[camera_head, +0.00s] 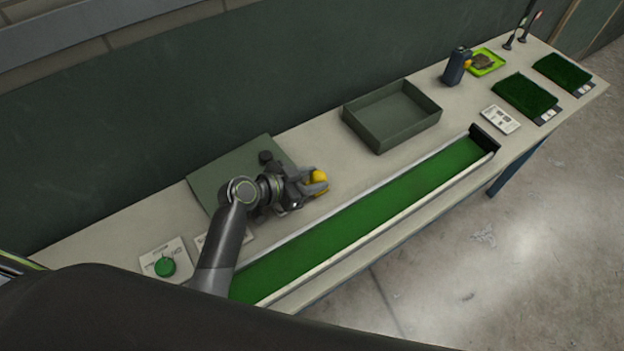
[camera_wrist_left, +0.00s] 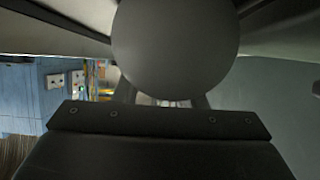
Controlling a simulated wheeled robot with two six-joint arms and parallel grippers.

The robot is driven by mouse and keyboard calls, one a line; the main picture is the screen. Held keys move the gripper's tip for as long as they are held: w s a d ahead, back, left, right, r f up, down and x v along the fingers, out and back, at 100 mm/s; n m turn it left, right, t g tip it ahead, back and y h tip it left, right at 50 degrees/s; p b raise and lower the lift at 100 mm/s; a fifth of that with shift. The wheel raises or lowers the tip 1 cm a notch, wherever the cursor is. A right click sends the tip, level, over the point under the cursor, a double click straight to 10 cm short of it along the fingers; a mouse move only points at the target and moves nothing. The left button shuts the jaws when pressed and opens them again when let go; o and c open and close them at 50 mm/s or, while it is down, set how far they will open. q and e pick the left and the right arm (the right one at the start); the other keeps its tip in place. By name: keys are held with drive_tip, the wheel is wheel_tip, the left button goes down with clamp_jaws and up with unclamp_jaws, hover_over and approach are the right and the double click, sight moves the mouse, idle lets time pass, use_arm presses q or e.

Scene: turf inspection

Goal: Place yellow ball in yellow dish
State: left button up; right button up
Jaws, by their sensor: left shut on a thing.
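A yellow ball (camera_head: 319,176) shows at the fingertips of my left gripper (camera_head: 312,184), over the middle of the bench. The gripper is shut on it, and a grey finger hides part of the ball. I cannot tell whether the ball touches the bench. In the left wrist view a large grey round shape (camera_wrist_left: 175,45) fills the top middle; I cannot tell what it is. I see no clear yellow dish; a lime-yellow square tray (camera_head: 499,64) with a brown lump stands at the far right end. My right gripper is not in view.
An open green box (camera_head: 437,113) stands behind and right of the gripper. A flat green board (camera_head: 208,185) lies at left. A long green turf channel (camera_head: 350,237) runs along the front edge. A dark device (camera_head: 455,68) and turf pieces (camera_head: 524,95) stand at right.

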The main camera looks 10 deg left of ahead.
use_arm(q)
drive_tip(key=shift+f, duration=0.65)
drive_tip(key=o, duration=0.5)
drive_tip(key=shift+f, duration=0.15)
drive_tip(key=o, duration=0.5)
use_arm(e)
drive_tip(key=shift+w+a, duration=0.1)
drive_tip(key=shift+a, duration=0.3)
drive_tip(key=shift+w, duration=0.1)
